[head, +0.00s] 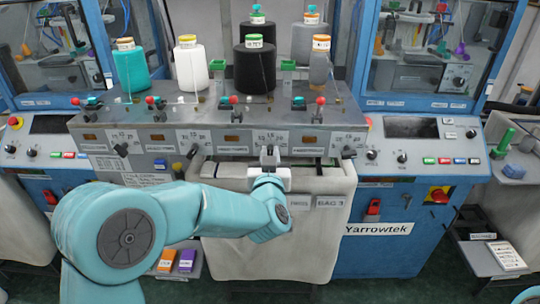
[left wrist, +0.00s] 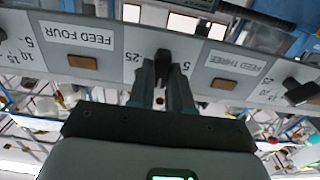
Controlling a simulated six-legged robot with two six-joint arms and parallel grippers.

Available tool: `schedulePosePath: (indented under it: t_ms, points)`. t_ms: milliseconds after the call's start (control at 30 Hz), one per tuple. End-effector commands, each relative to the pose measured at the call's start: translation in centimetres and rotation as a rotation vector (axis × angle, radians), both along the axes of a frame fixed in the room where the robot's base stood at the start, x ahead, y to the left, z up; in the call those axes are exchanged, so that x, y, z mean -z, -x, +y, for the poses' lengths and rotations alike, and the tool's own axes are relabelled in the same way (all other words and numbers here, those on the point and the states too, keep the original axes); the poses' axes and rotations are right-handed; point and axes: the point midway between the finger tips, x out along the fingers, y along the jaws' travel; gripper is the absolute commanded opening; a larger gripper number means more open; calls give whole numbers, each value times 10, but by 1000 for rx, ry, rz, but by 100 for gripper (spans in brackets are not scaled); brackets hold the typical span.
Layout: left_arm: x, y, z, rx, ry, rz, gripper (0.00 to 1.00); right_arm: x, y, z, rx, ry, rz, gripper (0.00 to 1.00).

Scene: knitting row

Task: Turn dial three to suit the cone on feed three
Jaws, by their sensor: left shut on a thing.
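Dial three is a black knob (left wrist: 162,62) on the pale front panel, beside the FEED THREE label (left wrist: 236,62) in the left wrist view. The numbers 25 and 5 show on either side of it. My left gripper (head: 270,158) is shut on this knob, with one finger on each side; the fingers also show in the left wrist view (left wrist: 160,88). The gripper covers most of the knob in the head view, and I cannot tell its exact setting. The cone on feed three (head: 254,72) is large and black with a green-labelled top. My right gripper is not in view.
A teal cone (head: 130,70), a white cone (head: 190,72) and a grey cone (head: 320,70) stand on the same machine. Neighbouring dials sit to the left (head: 193,150) and right (head: 348,152). Red-topped knobs (head: 320,101) line the shelf edge above the panel.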

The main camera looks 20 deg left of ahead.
Motion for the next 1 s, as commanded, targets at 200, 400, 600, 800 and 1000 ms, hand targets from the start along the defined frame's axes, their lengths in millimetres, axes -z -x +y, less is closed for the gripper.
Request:
schedulePosePath:
  t_ms: [200,400,600,800,1000]
  points:
    - [2,0,0,1,1,3,43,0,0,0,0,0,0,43]
    - [1,0,0,0,2,2,43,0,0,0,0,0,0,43]
    - [2,12,-4,3,1,1,43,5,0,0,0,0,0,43]
    - [3,57,-17,5,1,0,43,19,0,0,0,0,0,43]
    - [3,108,-32,5,1,1,43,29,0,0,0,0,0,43]
